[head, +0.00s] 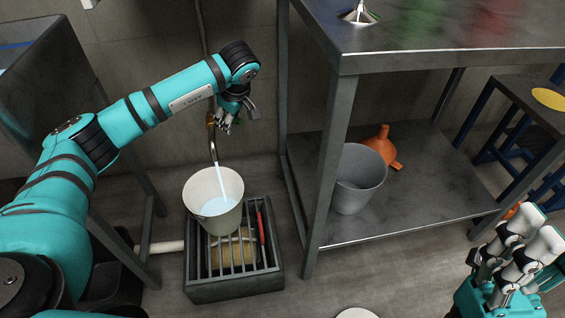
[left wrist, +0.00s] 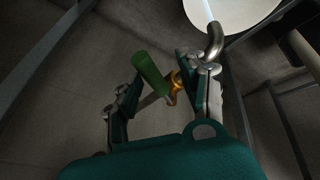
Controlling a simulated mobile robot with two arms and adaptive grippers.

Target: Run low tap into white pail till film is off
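The low tap has a brass valve (left wrist: 173,85), a green lever handle (left wrist: 150,73) and a bent metal spout (head: 214,150). A pale stream runs from the spout into the white pail (head: 203,187). The pail stands upright on the floor drain's grate and holds pale bluish liquid; I cannot make out a film on it. My left gripper (head: 228,122) is at the tap. In the left wrist view its fingers are spread on either side of the green handle, with no clear grip. My right gripper (head: 533,232) is at the lower right, fingers apart and empty.
A grey bucket (head: 357,180) and an orange funnel (head: 380,146) stand on the steel table's lower shelf (head: 430,190). The table leg (head: 327,180) rises right of the drain. A blue stool is at far right.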

